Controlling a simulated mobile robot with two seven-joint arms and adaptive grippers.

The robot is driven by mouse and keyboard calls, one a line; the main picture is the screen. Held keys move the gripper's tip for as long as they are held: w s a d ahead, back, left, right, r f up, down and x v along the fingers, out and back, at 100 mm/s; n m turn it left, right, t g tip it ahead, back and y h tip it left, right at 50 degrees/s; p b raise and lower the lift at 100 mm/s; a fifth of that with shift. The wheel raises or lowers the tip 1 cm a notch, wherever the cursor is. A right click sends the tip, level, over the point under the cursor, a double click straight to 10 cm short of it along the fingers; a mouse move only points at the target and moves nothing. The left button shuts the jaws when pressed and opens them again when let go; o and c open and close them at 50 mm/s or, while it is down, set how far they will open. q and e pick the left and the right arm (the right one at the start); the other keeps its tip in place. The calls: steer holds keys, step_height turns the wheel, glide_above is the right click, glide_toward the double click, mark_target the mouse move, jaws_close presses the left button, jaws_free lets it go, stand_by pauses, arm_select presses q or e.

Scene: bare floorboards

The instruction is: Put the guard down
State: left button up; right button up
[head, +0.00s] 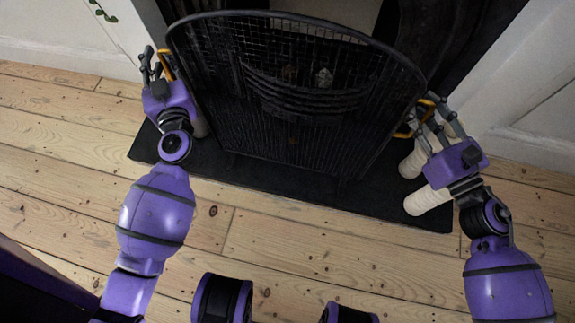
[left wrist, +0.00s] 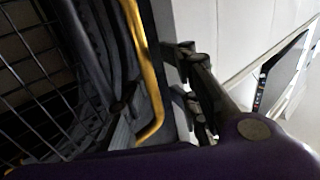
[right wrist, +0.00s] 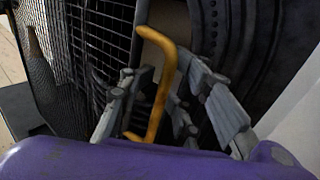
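The guard (head: 300,100) is a black mesh fire screen with a curved top and a brass handle on each side. It is upright over the dark hearth slab (head: 270,182); its lower edge looks to be at the slab, but contact is unclear. My left gripper (head: 155,68) is open at the left handle (left wrist: 150,75), its visible fingers beside the brass bar. My right gripper (head: 425,122) is open, with fingers on both sides of the right handle (right wrist: 160,85), apparently not clamped on it. The mesh also shows in the right wrist view (right wrist: 95,40).
Pale cylinders (head: 428,200) stand at the right end of the hearth, close to my right gripper. Another is partly hidden behind my left wrist. The dark fireplace (head: 440,45) is behind the guard. White walls flank it. Floorboards (head: 300,245) in front are clear.

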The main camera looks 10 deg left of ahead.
arm_select(q)
steer(key=shift+d, duration=0.15)
steer(key=v, duration=0.7)
steer(key=shift+s, duration=0.4)
arm_select(e)
steer(key=v, duration=1.2)
arm_select(q)
steer(key=shift+d, duration=0.15)
